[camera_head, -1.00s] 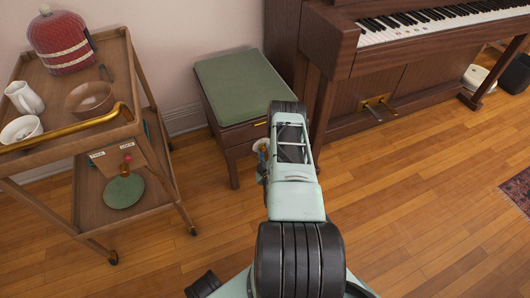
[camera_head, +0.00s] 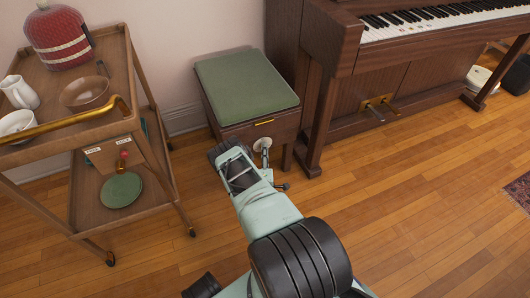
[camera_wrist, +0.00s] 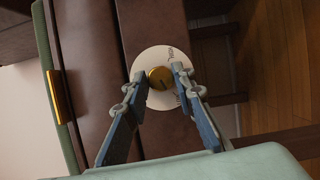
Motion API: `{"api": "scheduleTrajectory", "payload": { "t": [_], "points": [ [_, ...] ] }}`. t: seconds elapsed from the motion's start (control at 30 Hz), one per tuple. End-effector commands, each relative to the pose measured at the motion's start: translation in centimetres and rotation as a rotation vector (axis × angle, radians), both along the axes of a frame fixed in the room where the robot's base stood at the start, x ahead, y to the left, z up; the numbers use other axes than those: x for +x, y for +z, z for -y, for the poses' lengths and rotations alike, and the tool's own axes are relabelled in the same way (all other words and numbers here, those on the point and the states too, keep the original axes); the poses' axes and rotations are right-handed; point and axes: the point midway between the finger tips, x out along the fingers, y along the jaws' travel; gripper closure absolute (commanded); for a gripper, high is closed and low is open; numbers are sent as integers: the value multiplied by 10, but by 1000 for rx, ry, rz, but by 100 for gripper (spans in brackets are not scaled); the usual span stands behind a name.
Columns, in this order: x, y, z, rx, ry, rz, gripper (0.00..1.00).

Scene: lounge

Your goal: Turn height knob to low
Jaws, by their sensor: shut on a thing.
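The height knob (camera_wrist: 159,78) is a small brass knob at the centre of a round white dial (camera_wrist: 152,58) on the side of the green-topped stool. The dial also shows in the head view (camera_head: 262,144), below the stool's front corner. My gripper (camera_wrist: 161,80) has one fingertip on each side of the knob and is shut on it. The fingers cover part of the dial. In the head view my arm hides most of the gripper. I cannot tell the knob's setting.
The stool (camera_head: 245,85) stands between a wooden trolley (camera_head: 75,105) and a brown piano (camera_head: 340,45). The trolley has its own small red knob (camera_head: 123,154) between two labels. Open wooden floor lies to the right and in front.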

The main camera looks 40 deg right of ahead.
Motion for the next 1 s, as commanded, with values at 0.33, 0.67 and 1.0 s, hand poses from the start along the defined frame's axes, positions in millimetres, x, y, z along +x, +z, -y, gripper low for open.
{"api": "scheduleTrajectory", "payload": {
  "t": [0.33, 0.67, 1.0],
  "points": [
    [-1, 0, 2, -122, -4, -28, 100],
    [-1, 0, 2, -140, -6, -33, 100],
    [-1, 0, 2, -138, -5, -33, 60]
  ]
}}
